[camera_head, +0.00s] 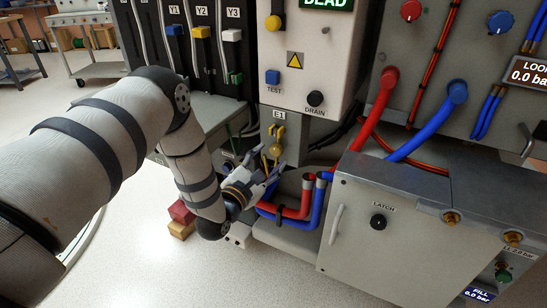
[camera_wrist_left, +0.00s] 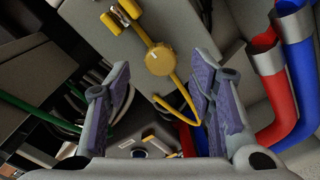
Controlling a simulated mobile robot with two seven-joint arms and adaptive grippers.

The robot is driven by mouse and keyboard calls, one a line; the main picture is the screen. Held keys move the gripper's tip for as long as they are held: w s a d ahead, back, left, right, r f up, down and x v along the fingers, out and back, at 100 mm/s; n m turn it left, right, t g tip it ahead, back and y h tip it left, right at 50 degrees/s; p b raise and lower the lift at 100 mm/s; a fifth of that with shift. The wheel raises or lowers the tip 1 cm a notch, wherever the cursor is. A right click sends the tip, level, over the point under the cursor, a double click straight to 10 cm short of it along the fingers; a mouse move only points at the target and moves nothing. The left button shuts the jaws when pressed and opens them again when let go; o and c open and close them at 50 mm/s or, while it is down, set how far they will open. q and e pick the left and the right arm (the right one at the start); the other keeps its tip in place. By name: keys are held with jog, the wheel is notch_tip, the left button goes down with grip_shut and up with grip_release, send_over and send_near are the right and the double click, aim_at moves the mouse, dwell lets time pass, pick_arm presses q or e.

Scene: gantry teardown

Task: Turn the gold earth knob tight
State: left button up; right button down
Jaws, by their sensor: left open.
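The gold earth knob (camera_head: 275,150) is below the E1 label (camera_head: 279,115), on the lower face of the grey cabinet. In the left wrist view the round gold knob (camera_wrist_left: 160,59) lies ahead, between the lines of my two fingers, with a yellow cable running down from it. My left gripper (camera_head: 262,169) is open and just below the knob. Its fingers (camera_wrist_left: 162,78) are spread and nothing is held between them; contact with the knob cannot be told. My right gripper is not in view.
Red hoses (camera_head: 369,122) and blue hoses (camera_head: 418,135) run down right of the gripper. A grey latch box (camera_head: 390,250) stands at the right. Open floor is at front left.

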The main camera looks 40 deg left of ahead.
aim_at(276, 150)
pick_arm(q)
jog(key=shift+w+a, duration=0.15)
jog(key=shift+w, duration=1.05)
jog(key=c, duration=1.2)
jog(key=shift+o, duration=0.2)
